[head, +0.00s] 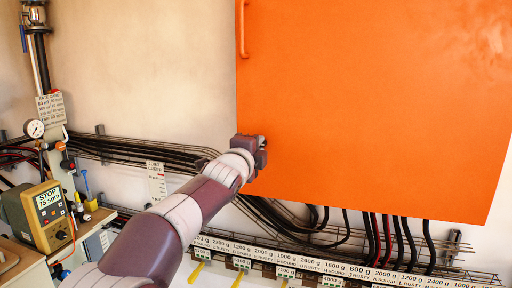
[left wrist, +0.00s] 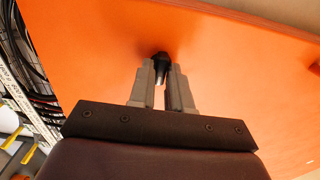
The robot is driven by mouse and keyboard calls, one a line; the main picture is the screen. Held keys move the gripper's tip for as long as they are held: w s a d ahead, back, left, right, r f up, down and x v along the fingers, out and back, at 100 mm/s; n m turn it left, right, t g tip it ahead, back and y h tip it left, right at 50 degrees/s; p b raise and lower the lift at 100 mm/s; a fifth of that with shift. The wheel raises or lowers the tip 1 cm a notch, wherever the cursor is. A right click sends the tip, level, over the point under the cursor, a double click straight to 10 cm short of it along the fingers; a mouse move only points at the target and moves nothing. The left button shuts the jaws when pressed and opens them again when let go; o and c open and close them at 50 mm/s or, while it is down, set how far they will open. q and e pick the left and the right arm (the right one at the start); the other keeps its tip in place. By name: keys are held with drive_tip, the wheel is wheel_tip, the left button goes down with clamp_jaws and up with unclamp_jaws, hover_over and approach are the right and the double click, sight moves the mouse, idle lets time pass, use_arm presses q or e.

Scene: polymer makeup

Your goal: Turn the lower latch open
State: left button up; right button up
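The lower latch (left wrist: 161,62) is a small dark knob on the orange cabinet door (head: 370,100). In the left wrist view it sits between the fingertips of my left gripper (left wrist: 163,75) and fills the narrow gap between them. The fingers look closed on it. In the head view my left gripper (head: 262,150) is at the lower left edge of the door, and the latch is mostly hidden by it. The orange door (left wrist: 240,70) looks shut. My right gripper is not in view.
An orange handle (head: 244,28) is at the door's upper left. Black and red cables and a wire tray (head: 130,147) run below and left of the door. A labelled rail (head: 330,262) runs beneath. A yellow meter (head: 46,212) and gauge (head: 35,128) stand at left.

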use_arm(q)
drive_tip(key=shift+o, duration=1.2)
drive_tip(key=b+v, duration=0.4)
drive_tip(key=v, duration=0.8)
drive_tip(key=shift+s, duration=0.3)
drive_tip(key=shift+a, duration=0.15)
